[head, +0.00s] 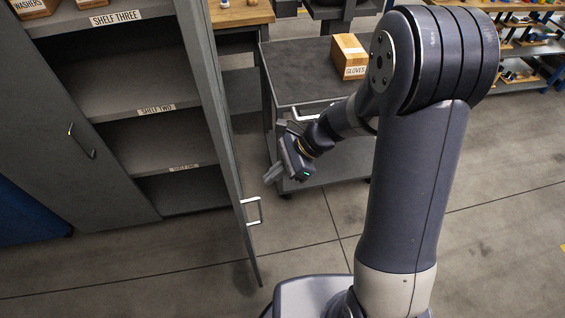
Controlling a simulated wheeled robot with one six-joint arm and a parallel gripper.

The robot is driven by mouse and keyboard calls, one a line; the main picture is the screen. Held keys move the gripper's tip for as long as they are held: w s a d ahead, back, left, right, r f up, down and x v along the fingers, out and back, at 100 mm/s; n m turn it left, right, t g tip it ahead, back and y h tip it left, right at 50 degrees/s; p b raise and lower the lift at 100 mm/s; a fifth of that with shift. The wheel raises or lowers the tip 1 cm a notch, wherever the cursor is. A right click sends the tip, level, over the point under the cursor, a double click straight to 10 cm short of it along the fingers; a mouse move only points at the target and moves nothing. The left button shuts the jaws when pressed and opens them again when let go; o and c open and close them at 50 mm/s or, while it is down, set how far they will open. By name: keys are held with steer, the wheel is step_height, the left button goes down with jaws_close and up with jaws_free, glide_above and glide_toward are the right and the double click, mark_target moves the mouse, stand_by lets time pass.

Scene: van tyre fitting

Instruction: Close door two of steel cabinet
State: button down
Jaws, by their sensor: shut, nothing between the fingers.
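The grey steel cabinet (125,72) stands at the left with its shelves showing. Its left door (60,120), with a dark handle (82,142), looks shut. Its right door (215,120) stands open, swung out toward me and seen nearly edge-on. A pale bar handle (252,211) sits on that door's right side. No door number is readable, so I cannot tell which is door two. My gripper (272,176) is shut and empty, to the right of the open door and a little above and right of the bar handle in the picture. It looks apart from the handle.
A grey cart (290,75) with a box labelled GLOVES (350,57) stands behind my gripper. A wooden bench (240,14) is at the back, and loaded racks (520,45) are at the top right. The floor before the open door is clear.

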steer(key=s+a+f, duration=0.1)
steer(key=a+f, duration=0.1)
steer(key=a, duration=0.3)
steer(key=shift+s+a+p, duration=0.4)
steer(key=shift+p, duration=0.05)
